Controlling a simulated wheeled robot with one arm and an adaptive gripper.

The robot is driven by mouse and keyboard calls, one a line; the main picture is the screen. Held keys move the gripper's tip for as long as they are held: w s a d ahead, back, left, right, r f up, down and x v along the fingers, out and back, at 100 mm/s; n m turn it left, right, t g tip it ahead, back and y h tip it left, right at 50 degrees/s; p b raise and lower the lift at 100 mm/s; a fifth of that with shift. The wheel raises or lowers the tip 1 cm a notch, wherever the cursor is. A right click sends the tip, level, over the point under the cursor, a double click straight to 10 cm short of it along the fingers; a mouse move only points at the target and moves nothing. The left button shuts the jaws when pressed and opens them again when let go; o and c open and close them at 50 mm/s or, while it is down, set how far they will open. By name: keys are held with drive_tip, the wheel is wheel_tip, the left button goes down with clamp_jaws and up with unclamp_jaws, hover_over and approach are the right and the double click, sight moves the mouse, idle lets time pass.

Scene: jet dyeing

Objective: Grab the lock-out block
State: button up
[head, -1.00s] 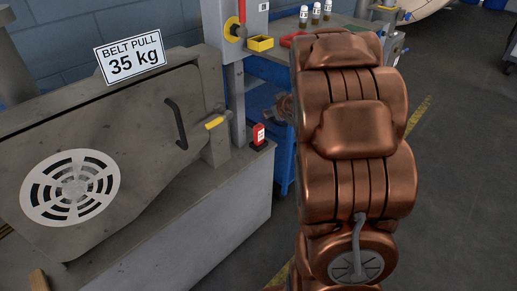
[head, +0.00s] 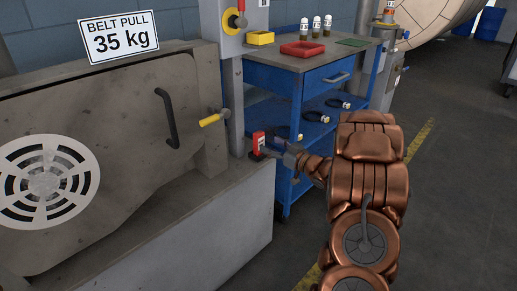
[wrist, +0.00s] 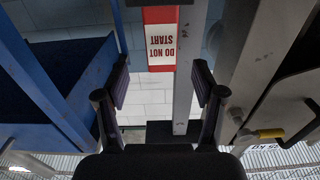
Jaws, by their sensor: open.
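The lock-out block (head: 258,143) is small and red with a white label. It stands upright on the grey machine ledge, by the foot of the grey post. In the wrist view the lock-out block (wrist: 160,15) appears upside down at the top centre, its label reading "DO NOT START". My gripper (head: 274,152) is just right of the block in the head view. In the wrist view my gripper (wrist: 160,72) is open, with one dark finger on each side of the block's line and a gap on both sides. I cannot tell how deep the block is between the fingers.
The grey post (head: 234,105) rises right behind the block. A yellow-handled lever (head: 214,118) and the machine door (head: 110,130) are to its left. A blue workbench (head: 310,85) with a red tray (head: 302,49) stands behind my gripper. Floor at right is clear.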

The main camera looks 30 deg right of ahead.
sight(261, 141)
drive_tip(key=b+x, duration=0.1)
drive_tip(key=x, duration=0.1)
drive_tip(key=b+x, duration=0.1)
drive_tip(key=x, duration=0.2)
drive_tip(key=shift+a+f, duration=0.1)
drive_tip(key=shift+a, duration=0.15)
drive_tip(key=shift+w, duration=0.6)
clamp_jaws()
